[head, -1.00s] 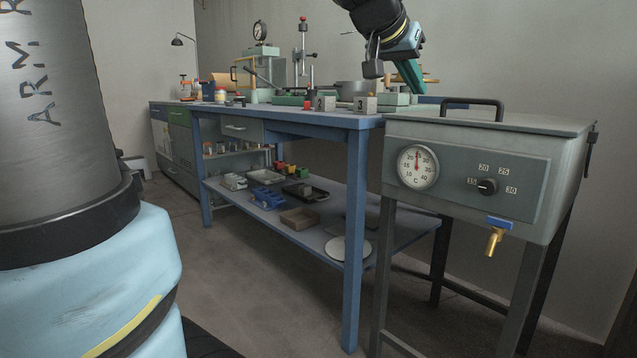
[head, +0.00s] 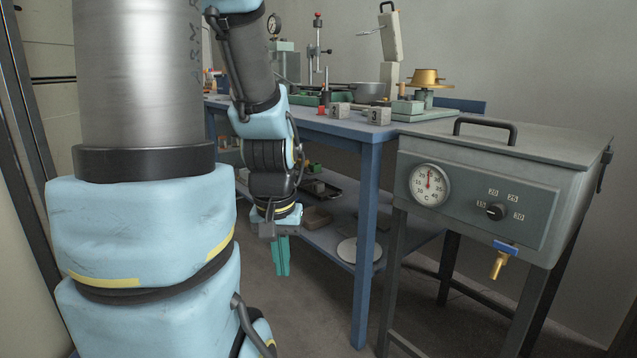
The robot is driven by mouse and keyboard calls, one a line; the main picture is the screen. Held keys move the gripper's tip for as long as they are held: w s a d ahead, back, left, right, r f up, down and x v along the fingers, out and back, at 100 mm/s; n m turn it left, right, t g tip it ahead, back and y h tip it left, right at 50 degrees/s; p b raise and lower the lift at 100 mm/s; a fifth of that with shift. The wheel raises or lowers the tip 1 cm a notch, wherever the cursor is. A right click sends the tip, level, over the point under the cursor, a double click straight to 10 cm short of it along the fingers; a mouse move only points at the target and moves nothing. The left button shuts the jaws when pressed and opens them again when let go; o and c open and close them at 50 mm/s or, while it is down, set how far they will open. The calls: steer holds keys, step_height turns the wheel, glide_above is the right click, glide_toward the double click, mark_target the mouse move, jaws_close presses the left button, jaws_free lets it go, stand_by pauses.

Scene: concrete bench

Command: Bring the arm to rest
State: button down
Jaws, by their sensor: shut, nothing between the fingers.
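My gripper (head: 281,268) hangs below the bent wrist of my arm, fingers pointing down, in front of the blue workbench. Its teal fingers are together, with nothing between them. It is apart from the bench and touches nothing that I can see. My arm is folded down close to my body, and its links hide part of the bench and lower shelf.
The blue workbench (head: 372,137) holds numbered blocks, a pot and several devices. Its lower shelf (head: 375,251) carries trays and a round plate (head: 352,250). A grey water bath (head: 470,180) with a dial and brass tap stands at the right. The floor between is clear.

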step_height(320, 180, up, 32)
steer(key=p, duration=3)
